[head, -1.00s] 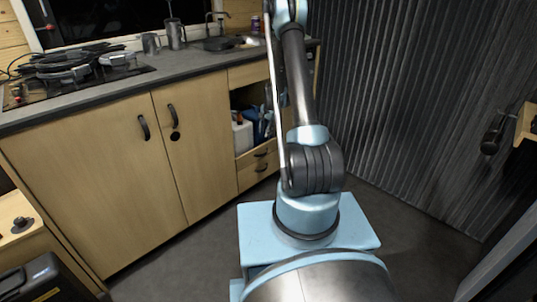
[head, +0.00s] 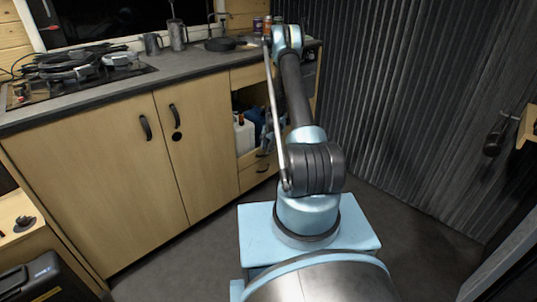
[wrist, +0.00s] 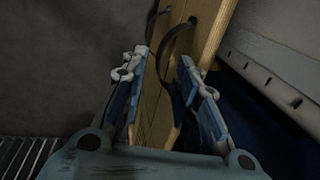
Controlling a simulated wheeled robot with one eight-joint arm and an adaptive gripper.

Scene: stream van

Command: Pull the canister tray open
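The canister tray (head: 246,158) is the low wooden drawer front below the open shelf bay, with a white canister (head: 243,135) standing behind it. In the wrist view, the wooden front (wrist: 205,32) runs up between my fingers, with a dark curved handle (wrist: 177,45) on it. My gripper (wrist: 164,62) is open, with one finger on each side of this handle. A gap shows between the fingers and the handle; I cannot tell whether either touches. In the head view, my gripper is small and partly hidden by my arm near the tray.
Closed cupboard doors (head: 110,180) stand to the left under the grey countertop (head: 195,62). In the wrist view, a pale canister surface (wrist: 275,45) is at the right. The floor (head: 190,245) before the cupboards is clear.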

